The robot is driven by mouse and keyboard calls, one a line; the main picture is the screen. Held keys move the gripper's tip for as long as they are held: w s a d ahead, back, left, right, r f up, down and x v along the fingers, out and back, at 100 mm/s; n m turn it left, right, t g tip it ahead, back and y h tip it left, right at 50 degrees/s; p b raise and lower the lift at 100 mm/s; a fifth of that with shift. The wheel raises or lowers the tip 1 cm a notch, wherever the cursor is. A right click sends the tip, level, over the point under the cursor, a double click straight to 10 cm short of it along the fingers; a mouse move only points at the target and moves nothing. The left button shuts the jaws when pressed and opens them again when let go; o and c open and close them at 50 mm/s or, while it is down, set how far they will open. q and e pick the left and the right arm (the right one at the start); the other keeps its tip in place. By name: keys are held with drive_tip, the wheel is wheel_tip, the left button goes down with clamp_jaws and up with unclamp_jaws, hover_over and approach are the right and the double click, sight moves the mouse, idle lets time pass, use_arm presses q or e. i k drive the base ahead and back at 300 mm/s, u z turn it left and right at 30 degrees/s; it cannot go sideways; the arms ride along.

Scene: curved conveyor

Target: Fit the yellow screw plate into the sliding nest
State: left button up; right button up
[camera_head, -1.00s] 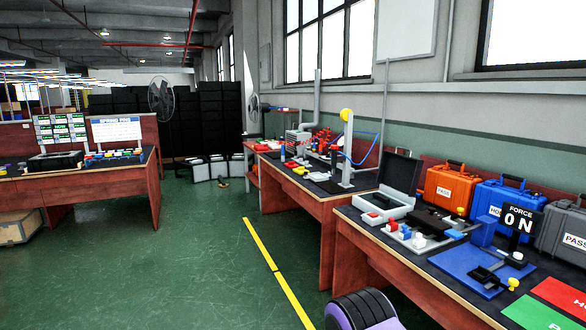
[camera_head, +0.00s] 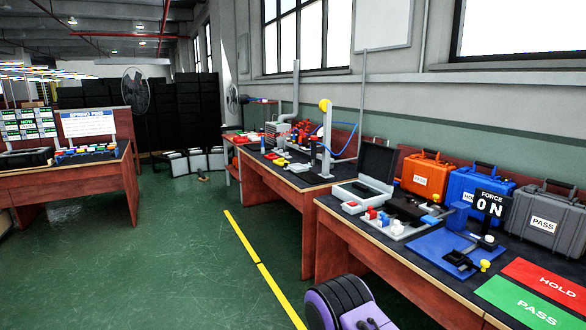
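I cannot pick out the yellow screw plate for certain. Small red, white and yellow parts, too small to tell apart, lie on the middle bench (camera_head: 283,205). A grey upright stand with a yellow top (camera_head: 324,105) rises from that bench. On the near right bench a blue plate (camera_head: 432,248) carries a dark fixture (camera_head: 458,260) with a yellow knob (camera_head: 485,265). I cannot tell whether this fixture is the sliding nest. Neither of my grippers is in view.
The near bench (camera_head: 350,238) holds an open grey case (camera_head: 378,163), orange (camera_head: 425,177), blue (camera_head: 478,193) and grey (camera_head: 545,219) cases, a force display (camera_head: 490,206), and red (camera_head: 548,278) and green (camera_head: 518,303) mats.

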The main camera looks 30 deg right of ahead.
sight(298, 167)
drive_tip(key=z, duration=0.25)
drive_tip(key=i, duration=3)
drive_tip(key=z, duration=0.5)
drive_tip(key=i, duration=1.95)
drive_tip(key=z, duration=0.05)
